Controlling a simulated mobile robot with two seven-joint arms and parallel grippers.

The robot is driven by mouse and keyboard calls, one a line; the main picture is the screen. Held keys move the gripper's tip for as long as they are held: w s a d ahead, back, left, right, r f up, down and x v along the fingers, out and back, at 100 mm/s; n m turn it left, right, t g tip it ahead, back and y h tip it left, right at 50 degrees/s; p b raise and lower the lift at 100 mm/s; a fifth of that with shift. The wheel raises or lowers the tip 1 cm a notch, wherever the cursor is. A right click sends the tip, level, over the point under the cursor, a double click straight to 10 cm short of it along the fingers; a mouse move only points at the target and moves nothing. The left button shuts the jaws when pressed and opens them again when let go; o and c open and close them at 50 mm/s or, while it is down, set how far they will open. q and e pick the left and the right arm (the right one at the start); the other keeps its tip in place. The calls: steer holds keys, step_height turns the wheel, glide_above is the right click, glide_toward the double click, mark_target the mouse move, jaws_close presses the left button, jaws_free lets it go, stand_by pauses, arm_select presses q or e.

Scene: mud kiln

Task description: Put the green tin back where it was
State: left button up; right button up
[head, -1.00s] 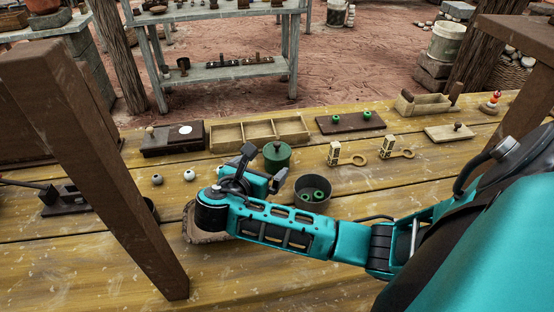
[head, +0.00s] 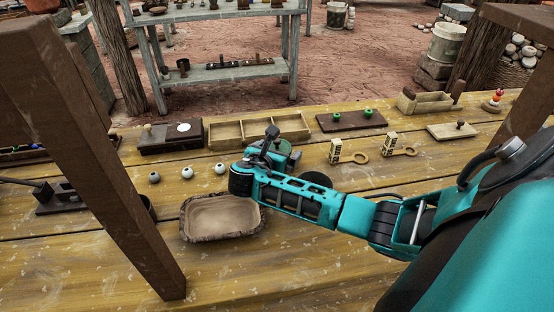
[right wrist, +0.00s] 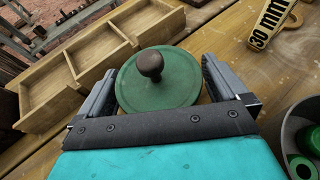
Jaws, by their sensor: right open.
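The green tin (right wrist: 180,92) stands on the wooden bench with its round lid and dark knob (right wrist: 150,64) on top. In the head view the tin (head: 283,146) is mostly hidden behind my right gripper. My right gripper (right wrist: 158,68) is open, with one finger on either side of the tin. I cannot tell whether the fingers touch it. In the head view the right gripper (head: 270,145) points away from me at the tin. My left gripper is not in view.
A three-part wooden tray (head: 228,143) lies just behind the tin. A grey pot (right wrist: 290,130) with green rings inside is close on the right. A shallow stone dish (head: 188,224) and several small balls (head: 187,172) lie to the left. Wooden number tags (head: 336,151) lie right.

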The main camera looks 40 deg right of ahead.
steer(key=shift+c, duration=0.2)
steer(key=c, duration=0.9)
steer(key=shift+r, duration=0.15)
